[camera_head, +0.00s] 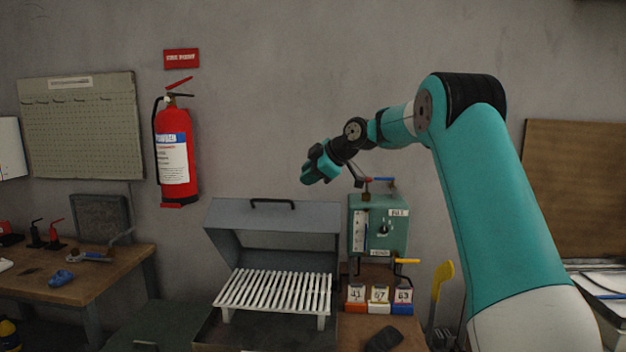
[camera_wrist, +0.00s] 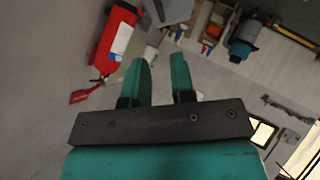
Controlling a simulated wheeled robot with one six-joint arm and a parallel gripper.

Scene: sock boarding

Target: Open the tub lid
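A grey metal tub (camera_head: 265,340) stands at the bottom centre of the head view with a white slatted rack over it. Its grey hood-like lid (camera_head: 235,215) stands raised behind, with a black handle (camera_head: 272,202) along the top edge. A dark green flat lid (camera_head: 160,322) with a handle at its front lies shut at the lower left; I cannot tell which one the task calls the tub lid. My gripper (camera_head: 312,170) is in the air, above and right of the grey lid, touching nothing. In the wrist view its teal fingers (camera_wrist: 161,78) are apart with nothing between them.
A green control box (camera_head: 378,225) with a lever on top stands below my gripper. Numbered blocks (camera_head: 379,298) sit in front of it. A red fire extinguisher (camera_head: 175,155) hangs on the wall. A wooden bench (camera_head: 95,275) stands left. The air above the rack is clear.

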